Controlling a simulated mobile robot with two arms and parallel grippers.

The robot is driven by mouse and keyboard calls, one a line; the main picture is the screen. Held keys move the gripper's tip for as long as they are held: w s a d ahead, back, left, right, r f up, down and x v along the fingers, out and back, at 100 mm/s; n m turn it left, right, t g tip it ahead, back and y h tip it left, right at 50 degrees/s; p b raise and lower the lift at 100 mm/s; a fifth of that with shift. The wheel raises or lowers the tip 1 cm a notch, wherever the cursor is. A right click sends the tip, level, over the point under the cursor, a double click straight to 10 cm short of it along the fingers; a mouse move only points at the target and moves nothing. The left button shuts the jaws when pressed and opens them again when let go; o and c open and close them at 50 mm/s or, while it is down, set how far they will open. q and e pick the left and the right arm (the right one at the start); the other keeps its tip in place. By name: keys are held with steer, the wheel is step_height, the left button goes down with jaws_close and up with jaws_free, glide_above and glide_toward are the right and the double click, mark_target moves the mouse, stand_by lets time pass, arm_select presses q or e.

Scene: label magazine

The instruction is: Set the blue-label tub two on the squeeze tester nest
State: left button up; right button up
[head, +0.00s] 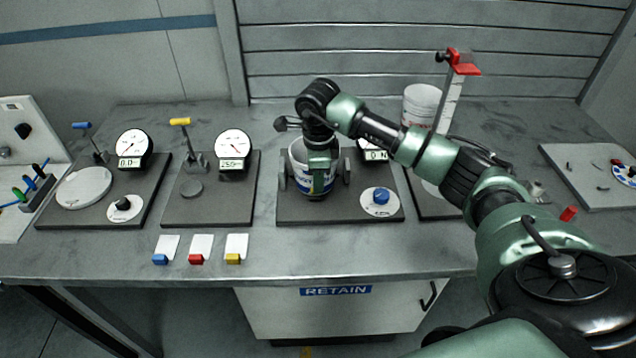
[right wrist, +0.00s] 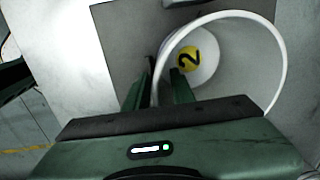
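The white tub with a blue label (head: 312,183) stands upright between the two grey side jaws of the squeeze tester (head: 290,213), apparently on its nest. The contact under it is hidden. In the right wrist view I look down into a white tub (right wrist: 284,75), with a yellow disc marked 2 (right wrist: 189,59) at its bottom. My right gripper (head: 318,190) is over the tub, pointing down. In the right wrist view its fingers (right wrist: 157,93) are apart, on either side of the tub's left wall, with a gap showing. My left gripper is not in view.
The tester has a blue knob (head: 381,196) at its front right. Another white tub (head: 422,104) stands behind my right arm near a red-topped stand (head: 460,68). Two dial gauge stations stand to the left. Three coloured label holders (head: 197,258) lie near the front edge.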

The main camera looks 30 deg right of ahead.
step_height(320, 180, up, 10)
steer(key=s+b, duration=0.1)
steer(key=b, duration=0.1)
steer(key=shift+a+r+b, duration=0.25)
steer(key=shift+a+b, duration=0.05)
steer(key=shift+b, duration=0.1)
